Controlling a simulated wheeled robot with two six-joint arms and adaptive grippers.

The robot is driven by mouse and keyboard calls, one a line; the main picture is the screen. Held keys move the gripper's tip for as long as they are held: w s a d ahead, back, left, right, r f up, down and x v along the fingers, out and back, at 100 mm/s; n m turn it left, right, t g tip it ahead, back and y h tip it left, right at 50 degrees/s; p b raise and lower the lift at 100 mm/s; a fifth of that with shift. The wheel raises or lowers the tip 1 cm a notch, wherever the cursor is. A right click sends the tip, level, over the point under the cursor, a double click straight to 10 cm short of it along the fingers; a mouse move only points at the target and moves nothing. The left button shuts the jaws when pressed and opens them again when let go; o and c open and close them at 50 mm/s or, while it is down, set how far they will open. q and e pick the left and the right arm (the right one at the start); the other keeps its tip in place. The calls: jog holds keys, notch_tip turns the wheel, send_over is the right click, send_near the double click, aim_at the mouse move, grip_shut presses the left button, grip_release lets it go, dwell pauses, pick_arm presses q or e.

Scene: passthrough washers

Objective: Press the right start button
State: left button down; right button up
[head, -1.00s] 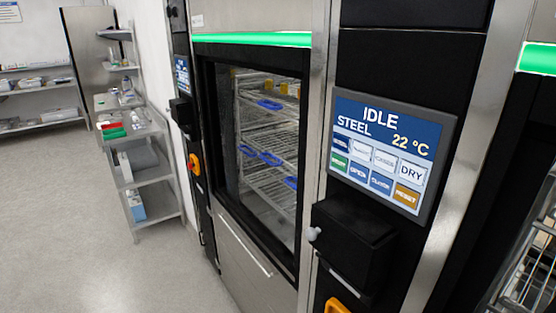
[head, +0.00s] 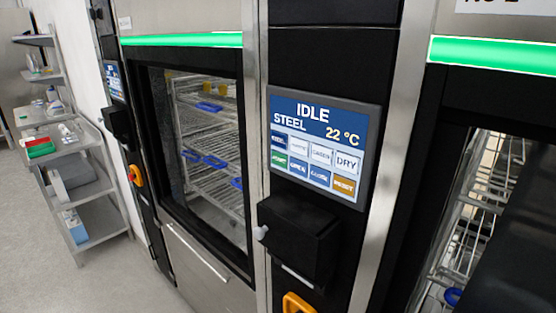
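A control panel (head: 318,147) is mounted on the black column between two washers. Its screen reads IDLE, STEEL and 22 °C. Below the text are two rows of buttons. The green button (head: 279,160) is at the left of the lower row; its label is too small to read surely. A white DRY button (head: 346,163) and an orange button (head: 344,184) are at the right end. A second, smaller panel (head: 114,80) shows at a steep angle on the far left column. Neither gripper is in view.
A black box (head: 298,240) with a light knob juts out below the panel, above a yellow-orange handle (head: 298,303). The left washer's window (head: 200,150) shows wire racks with blue items. The right washer (head: 480,200) shows racks inside. A steel shelf cart (head: 80,180) stands left; floor is clear there.

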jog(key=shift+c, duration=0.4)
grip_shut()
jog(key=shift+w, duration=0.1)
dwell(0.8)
